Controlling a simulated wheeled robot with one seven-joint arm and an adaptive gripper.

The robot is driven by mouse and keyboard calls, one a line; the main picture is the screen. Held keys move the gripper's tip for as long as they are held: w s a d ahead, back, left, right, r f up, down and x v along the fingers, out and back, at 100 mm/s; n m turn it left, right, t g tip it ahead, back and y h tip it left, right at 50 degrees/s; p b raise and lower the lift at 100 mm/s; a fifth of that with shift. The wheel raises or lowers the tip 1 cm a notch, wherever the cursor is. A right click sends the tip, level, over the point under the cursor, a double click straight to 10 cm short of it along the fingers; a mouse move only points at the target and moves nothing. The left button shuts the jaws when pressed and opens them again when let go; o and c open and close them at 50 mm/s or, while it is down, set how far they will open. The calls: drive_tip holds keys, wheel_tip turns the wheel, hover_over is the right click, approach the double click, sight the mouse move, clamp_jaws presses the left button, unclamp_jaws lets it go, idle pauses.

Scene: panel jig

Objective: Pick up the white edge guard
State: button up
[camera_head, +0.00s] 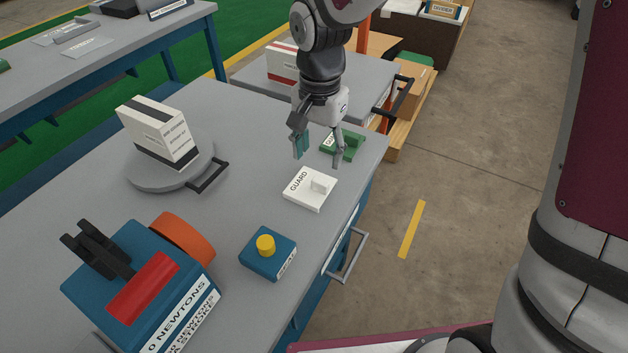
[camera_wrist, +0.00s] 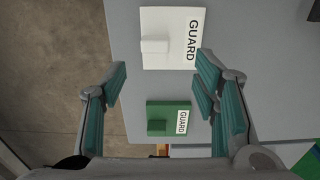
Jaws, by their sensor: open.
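The white edge guard (camera_head: 304,196) lies flat on the grey bench, a square plate with a raised block and the label "GUARD". It also shows in the wrist view (camera_wrist: 173,24), at the top, beyond my fingertips. My gripper (camera_head: 320,160) is open and empty above the bench, just behind the white guard in the head view. In the wrist view its teal-padded fingers (camera_wrist: 160,75) stand wide apart. A green guard (camera_head: 345,146) lies behind my gripper near the bench's right edge. It also shows in the wrist view (camera_wrist: 168,119), between my fingers.
A blue box with a yellow button (camera_head: 266,252) sits in front of the white guard. A blue machine with a red bar (camera_head: 144,287) stands at front left. A white carton (camera_head: 158,135) rests on a round grey turntable (camera_head: 150,179). The bench's middle (camera_head: 235,150) is clear.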

sight(320, 181)
wheel_tip(320, 181, down, 3)
drive_tip(key=shift+f, duration=0.15)
drive_tip(key=shift+s+d+f+b, duration=0.15)
drive_tip(key=shift+f+b, duration=0.1)
drive_tip(key=shift+f, duration=1.1)
drive_tip(key=shift+s+d+f+b, duration=0.1)
drive_tip(key=shift+s+f+b, duration=0.1)
drive_tip(key=shift+f, duration=1.15)
drive_tip(key=c, duration=1.2)
